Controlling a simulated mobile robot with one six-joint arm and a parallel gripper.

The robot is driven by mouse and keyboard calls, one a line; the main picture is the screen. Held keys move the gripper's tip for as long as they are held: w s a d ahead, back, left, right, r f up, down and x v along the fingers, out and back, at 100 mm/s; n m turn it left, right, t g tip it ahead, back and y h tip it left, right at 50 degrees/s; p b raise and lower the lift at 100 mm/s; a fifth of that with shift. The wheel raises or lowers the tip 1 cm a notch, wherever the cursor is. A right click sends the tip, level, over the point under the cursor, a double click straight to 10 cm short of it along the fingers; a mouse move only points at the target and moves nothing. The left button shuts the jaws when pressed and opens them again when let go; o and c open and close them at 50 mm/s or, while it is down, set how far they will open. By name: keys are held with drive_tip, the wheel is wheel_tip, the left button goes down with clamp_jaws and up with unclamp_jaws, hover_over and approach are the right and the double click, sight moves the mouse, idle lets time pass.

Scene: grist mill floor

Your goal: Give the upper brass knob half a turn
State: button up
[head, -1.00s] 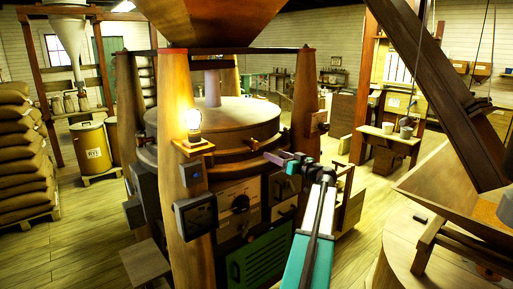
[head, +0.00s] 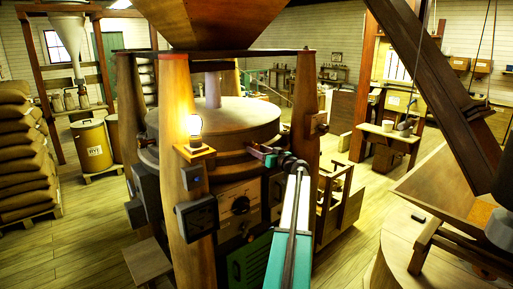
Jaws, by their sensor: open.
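No knob in the head view shows clearly as brass. A small dark fitting on the edge of the round millstone casing (head: 215,120) is now hidden behind my gripper. My gripper (head: 254,148), with purple and teal parts, is open at the casing's right front edge, above and right of that dark knob. Whether its fingers surround or touch anything is too small to tell.
A wooden post (head: 187,225) carrying a lit lamp (head: 194,129) and a dark box (head: 197,217) stands left of my gripper. Another post (head: 305,105) stands behind it. A slanted beam (head: 440,85) and a wooden hopper (head: 440,190) fill the right.

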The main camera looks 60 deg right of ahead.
drive_tip(key=shift+x, duration=0.9)
drive_tip(key=shift+c, duration=0.5)
drive_tip(key=c, duration=1)
drive_tip(key=shift+f, duration=0.1)
drive_tip(key=shift+f+b, duration=0.1)
drive_tip(key=shift+b, duration=1.05)
drive_tip(key=shift+m+b, duration=0.3)
drive_tip(key=shift+b, duration=0.05)
drive_tip(key=o, duration=1.1)
